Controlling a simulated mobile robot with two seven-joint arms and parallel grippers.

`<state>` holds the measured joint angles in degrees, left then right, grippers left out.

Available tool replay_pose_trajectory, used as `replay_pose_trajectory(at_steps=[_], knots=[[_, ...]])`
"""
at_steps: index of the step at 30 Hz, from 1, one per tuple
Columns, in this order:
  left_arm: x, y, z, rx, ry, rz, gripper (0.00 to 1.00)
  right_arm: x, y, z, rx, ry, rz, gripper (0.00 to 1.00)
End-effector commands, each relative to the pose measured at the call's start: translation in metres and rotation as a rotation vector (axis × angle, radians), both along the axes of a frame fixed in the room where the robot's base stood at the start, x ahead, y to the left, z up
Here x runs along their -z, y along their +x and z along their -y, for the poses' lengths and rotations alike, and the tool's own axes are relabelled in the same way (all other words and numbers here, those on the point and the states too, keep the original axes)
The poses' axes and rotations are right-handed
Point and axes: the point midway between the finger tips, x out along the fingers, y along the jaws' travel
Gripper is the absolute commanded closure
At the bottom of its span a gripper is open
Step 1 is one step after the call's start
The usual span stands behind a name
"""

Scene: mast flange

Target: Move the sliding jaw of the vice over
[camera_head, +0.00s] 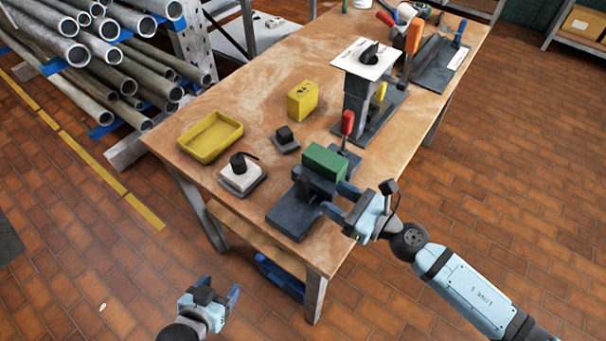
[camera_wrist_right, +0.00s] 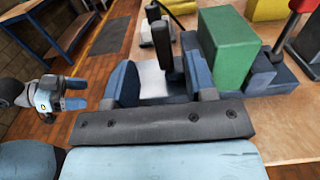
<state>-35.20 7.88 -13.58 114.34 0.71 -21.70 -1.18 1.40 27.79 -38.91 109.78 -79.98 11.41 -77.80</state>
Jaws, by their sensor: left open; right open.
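The dark blue-grey vice (camera_head: 290,221) sits at the near corner of the wooden bench. A green block (camera_head: 325,161) sits on it between dark upright parts; the block is also large in the right wrist view (camera_wrist_right: 226,48). I cannot tell which upright part is the sliding jaw. My right gripper (camera_head: 338,201) is open beside the vice's near right side. In the right wrist view its fingers (camera_wrist_right: 160,76) stand apart, with a dark upright part between or behind them; contact is unclear. My left gripper (camera_head: 222,298) is open and empty, off the bench's near edge.
A red-handled clamp (camera_head: 347,123) stands just behind the green block. A yellow tray (camera_head: 210,137), a white-topped fixture (camera_head: 241,177), a small dark block (camera_head: 285,138) and a yellow box (camera_head: 302,100) lie nearby. A post with a white plate (camera_head: 364,58) stands farther back. Pipes are racked left.

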Motion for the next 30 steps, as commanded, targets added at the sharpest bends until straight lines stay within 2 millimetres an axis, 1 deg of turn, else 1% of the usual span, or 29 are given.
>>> replay_pose_trajectory(at_steps=[1,6,12,18,25,26,27,29,30], knots=[[-0.006,-0.001,0.0,0.0,0.001,-0.004,0.33,-0.005,0.008,-0.011,0.0,0.003,0.001,0.49],[-0.011,-0.002,-0.001,0.0,0.004,-0.007,0.33,-0.003,0.029,-0.039,0.001,0.005,-0.001,0.49],[-0.016,-0.001,-0.002,-0.001,0.004,-0.005,0.33,-0.001,0.045,-0.062,0.001,0.003,-0.002,0.49],[-0.019,0.0,-0.002,-0.001,0.002,-0.001,0.33,0.0,0.051,-0.071,0.001,0.002,-0.002,0.49],[-0.021,0.0,-0.002,-0.001,0.002,0.001,0.33,0.0,0.052,-0.071,0.002,0.002,-0.003,0.49],[-0.021,0.0,-0.002,-0.001,0.002,0.001,0.33,0.0,0.052,-0.071,0.002,0.002,-0.003,0.51],[-0.021,0.0,-0.002,-0.001,0.002,0.001,0.33,0.0,0.052,-0.071,0.002,0.002,-0.003,0.6],[-0.021,0.0,-0.002,-0.001,0.002,0.001,0.33,0.0,0.052,-0.071,0.002,0.002,-0.003,0.74],[-0.02,0.0,-0.002,-0.001,0.002,0.001,0.33,0.0,0.051,-0.071,0.002,0.002,-0.003,0.83]])
